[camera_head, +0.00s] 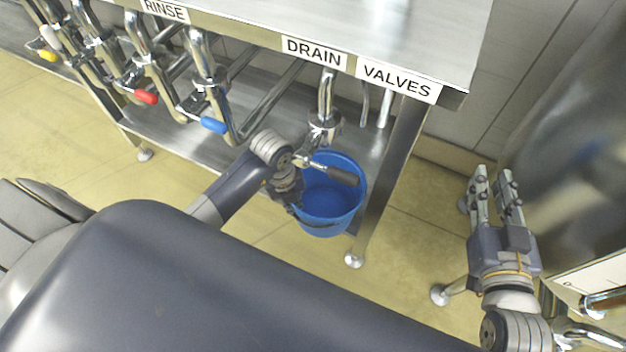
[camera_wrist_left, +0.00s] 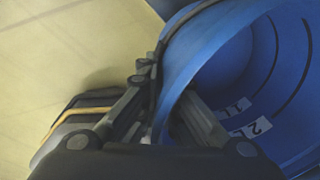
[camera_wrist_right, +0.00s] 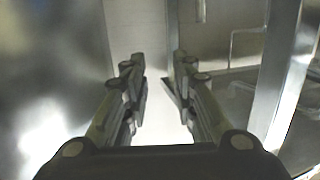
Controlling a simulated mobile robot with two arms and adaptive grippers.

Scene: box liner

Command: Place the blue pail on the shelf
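The blue pail (camera_head: 336,205) is below the drain valve in the head view, its open top facing up and tilted toward the camera. Its wall also fills much of the left wrist view (camera_wrist_left: 185,55). My left gripper (camera_head: 296,199) is at the pail's left side, shut on its rim with one finger outside and one inside. The lower metal shelf (camera_head: 180,143) runs under the counter behind the pail; the gap between pail and shelf is unclear. My right gripper (camera_head: 495,185) is open and empty, right of the counter leg, also seen in the right wrist view (camera_wrist_right: 158,85).
The drain valve (camera_head: 322,125) and its dark handle (camera_head: 341,176) hang over the pail's opening. A counter leg (camera_head: 385,185) stands close to its right. Rinse pipes with coloured handles (camera_head: 213,125) are at left. A shiny metal vessel (camera_head: 585,140) is near my right gripper.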

